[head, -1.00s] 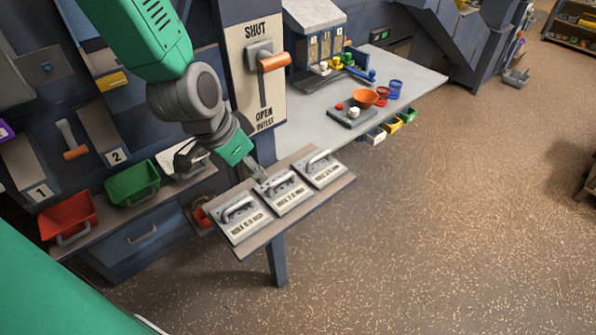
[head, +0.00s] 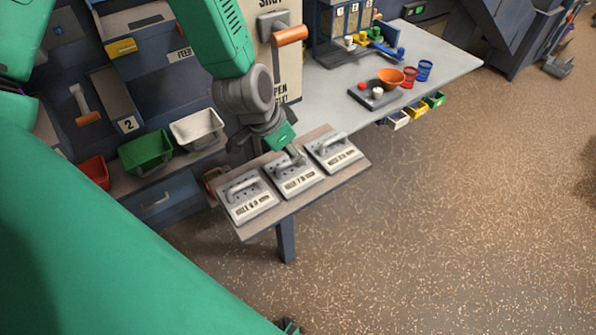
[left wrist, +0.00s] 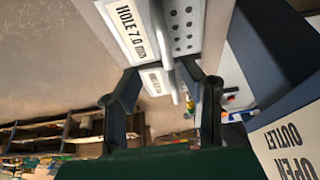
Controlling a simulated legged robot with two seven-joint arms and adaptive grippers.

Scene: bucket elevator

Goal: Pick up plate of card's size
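Three grey plates with handles lie in a row on a small shelf in the head view: a left plate (head: 250,207), a middle plate (head: 299,184) and a right plate (head: 345,157). The left wrist view shows a plate labelled "HOLE 7.0" (left wrist: 130,28) close up, with another plate's label beyond it. My left gripper (head: 292,156) is at the middle plate's handle, partly hiding it. In the left wrist view its fingers (left wrist: 160,80) are apart; whether they touch the handle is unclear. A dark and green part at the bottom edge may be my right gripper (head: 288,326). No card is readable.
The shelf (head: 275,222) stands out over open floor. Behind it are a green bin (head: 146,151), a white bin (head: 197,129) and a red bin (head: 94,172). An orange-handled lever (head: 289,36) is above. A grey bench (head: 440,65) with bowl and cups is at right.

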